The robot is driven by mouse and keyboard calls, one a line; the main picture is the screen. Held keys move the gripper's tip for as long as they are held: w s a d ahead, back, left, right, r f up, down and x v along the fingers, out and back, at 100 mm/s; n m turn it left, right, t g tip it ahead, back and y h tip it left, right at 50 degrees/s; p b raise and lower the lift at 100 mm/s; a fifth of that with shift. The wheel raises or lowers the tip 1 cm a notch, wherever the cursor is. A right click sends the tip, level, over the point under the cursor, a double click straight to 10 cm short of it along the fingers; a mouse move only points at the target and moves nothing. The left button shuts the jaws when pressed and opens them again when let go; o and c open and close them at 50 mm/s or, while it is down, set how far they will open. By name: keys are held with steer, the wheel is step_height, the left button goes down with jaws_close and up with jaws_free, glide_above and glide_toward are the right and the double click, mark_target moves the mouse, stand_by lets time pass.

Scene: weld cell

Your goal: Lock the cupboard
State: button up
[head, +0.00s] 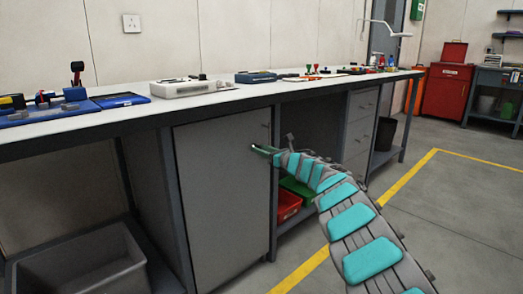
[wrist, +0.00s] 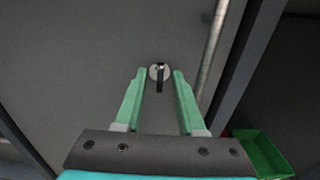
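The cupboard (head: 222,195) is a grey door under the workbench, and it looks closed. In the wrist view the door (wrist: 75,55) fills most of the picture. A round pale lock (wrist: 152,73) sits on it, with a dark narrow key or tab (wrist: 159,86) pointing down in the picture. My gripper (wrist: 160,76) is open, its two green fingers on either side of the lock with gaps on both sides. In the head view my gripper (head: 263,150) is at the door's right edge, and the lock is too small to make out there.
A pale upright bar (wrist: 212,50) runs right of the lock. Green (head: 298,187) and red (head: 288,204) bins sit on the open shelf right of the door. The workbench top (head: 140,112) overhangs above, carrying tools. A grey bin (head: 80,268) stands at lower left.

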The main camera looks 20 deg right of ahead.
jaws_close()
stand_by(0.3)
stand_by(0.4)
